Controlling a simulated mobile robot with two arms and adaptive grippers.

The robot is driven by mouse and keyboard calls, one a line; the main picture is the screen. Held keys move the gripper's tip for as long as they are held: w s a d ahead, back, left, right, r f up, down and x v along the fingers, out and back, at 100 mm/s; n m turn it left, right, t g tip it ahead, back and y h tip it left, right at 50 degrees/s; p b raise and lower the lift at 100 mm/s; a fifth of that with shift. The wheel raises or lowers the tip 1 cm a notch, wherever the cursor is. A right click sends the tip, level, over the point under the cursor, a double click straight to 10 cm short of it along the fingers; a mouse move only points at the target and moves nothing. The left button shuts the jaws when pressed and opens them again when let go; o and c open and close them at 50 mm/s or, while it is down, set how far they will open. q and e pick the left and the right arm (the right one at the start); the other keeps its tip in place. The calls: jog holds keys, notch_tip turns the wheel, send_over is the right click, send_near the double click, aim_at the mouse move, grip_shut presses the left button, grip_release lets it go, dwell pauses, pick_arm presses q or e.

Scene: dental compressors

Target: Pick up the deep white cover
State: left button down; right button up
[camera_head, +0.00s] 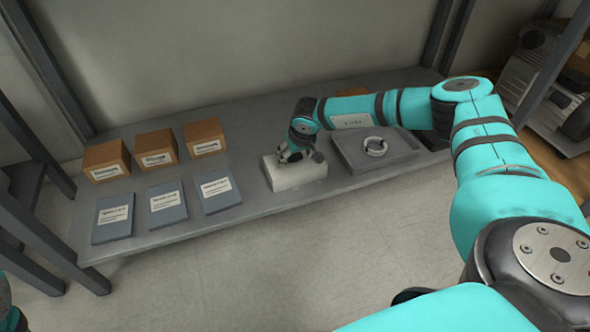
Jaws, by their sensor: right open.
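The deep white cover (296,176) is a pale, box-like piece on the grey shelf, right of the shelf's middle. My right arm reaches in from the right, and my right gripper (298,156) is right over the cover's top. The gripper is open. It is small and dark here, and I cannot tell whether its fingers touch the cover. The gripper hides part of the cover's top and back edge. My left gripper is not in view; only a bit of my left arm shows at the lower left edge.
Several labelled brown boxes (156,148) and flat blue-grey packs (166,204) stand on the shelf (250,213) at left. A grey tray-like part (350,158) with a light ring (375,146) lies right of the cover. Dark posts (50,72) frame the shelf. The floor in front is clear.

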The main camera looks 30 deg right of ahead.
jog(key=c, duration=1.4)
jog(key=shift+o, duration=0.2)
jog(key=shift+r, duration=0.15)
